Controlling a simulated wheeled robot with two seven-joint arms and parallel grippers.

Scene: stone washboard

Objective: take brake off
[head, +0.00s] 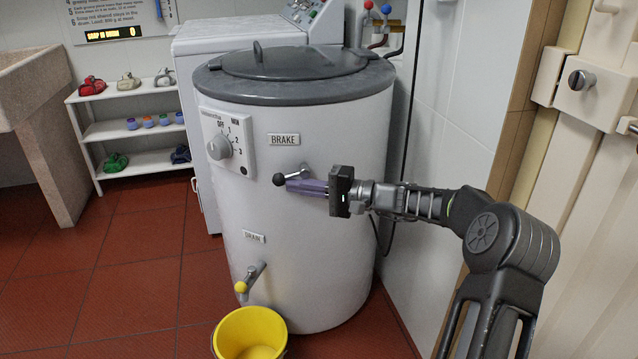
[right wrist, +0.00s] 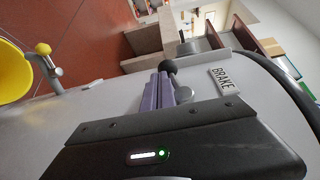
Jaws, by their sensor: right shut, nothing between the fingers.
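The brake lever is a short metal rod with a black ball knob (head: 279,179) on the front of a white drum machine (head: 300,240), just below the BRAKE label (head: 284,140). My right gripper (head: 292,186) reaches in from the right, its purple fingers closed with nothing between them. The fingertips are at or very near the lever, overlapping it in the head view; I cannot tell if they touch. In the right wrist view the black knob (right wrist: 169,66) shows just beyond the fingertips (right wrist: 160,80), and the silver lever base (right wrist: 184,94) beside the fingers. My left gripper is not in view.
A timer dial (head: 219,147) sits left of the lever. Below is a drain tap (head: 250,277) with a yellow bucket (head: 232,340) under it. A tiled wall (head: 446,120) stands close on the right. A shelf (head: 128,130) and stone sink (head: 40,100) are at the left.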

